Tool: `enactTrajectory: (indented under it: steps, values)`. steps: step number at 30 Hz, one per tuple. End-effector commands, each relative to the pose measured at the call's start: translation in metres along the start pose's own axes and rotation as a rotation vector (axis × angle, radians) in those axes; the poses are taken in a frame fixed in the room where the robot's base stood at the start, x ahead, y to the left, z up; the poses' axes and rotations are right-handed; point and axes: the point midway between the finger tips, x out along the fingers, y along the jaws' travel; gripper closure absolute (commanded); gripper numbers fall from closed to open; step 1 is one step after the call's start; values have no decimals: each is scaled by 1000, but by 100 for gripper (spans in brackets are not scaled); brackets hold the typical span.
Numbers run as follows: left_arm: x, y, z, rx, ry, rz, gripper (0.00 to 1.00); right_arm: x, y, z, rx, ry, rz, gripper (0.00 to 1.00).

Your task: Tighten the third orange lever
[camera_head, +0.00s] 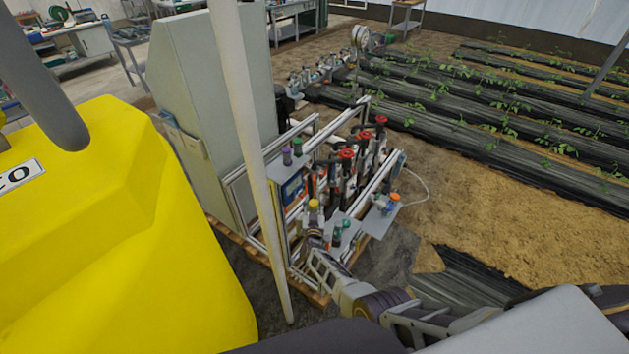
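The fertigation skid is an aluminium frame (244,205) in the middle of the head view, with red-topped valves (346,155) along it. Small orange parts show among the valve bodies, but they are too small and crowded for me to tell which is the third lever. My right arm comes in from the lower right. Its gripper (314,243) is at the skid's near end, just below a yellow-topped part (313,205). I cannot tell whether it touches anything, and its fingertips are not clear. My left gripper is not in view.
A pale post (253,150) stands in front of the skid. A big yellow tank (110,230) fills the left. A grey cabinet (190,95) stands behind the skid. A small shelf with an orange-capped bottle (394,198) is at the skid's right. Bare soil lies farther right.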

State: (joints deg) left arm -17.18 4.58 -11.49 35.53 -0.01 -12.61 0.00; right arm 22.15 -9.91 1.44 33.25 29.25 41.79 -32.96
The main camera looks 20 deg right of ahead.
Motion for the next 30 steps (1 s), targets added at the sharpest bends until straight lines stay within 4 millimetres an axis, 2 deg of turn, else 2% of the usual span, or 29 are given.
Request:
enactTrajectory:
  steps: [11, 30]
  values:
    - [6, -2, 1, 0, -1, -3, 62, 7, 0, 2, 0, -1, 0, 64]
    - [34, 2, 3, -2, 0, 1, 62, 45, 0, 2, 0, 0, 0, 64]
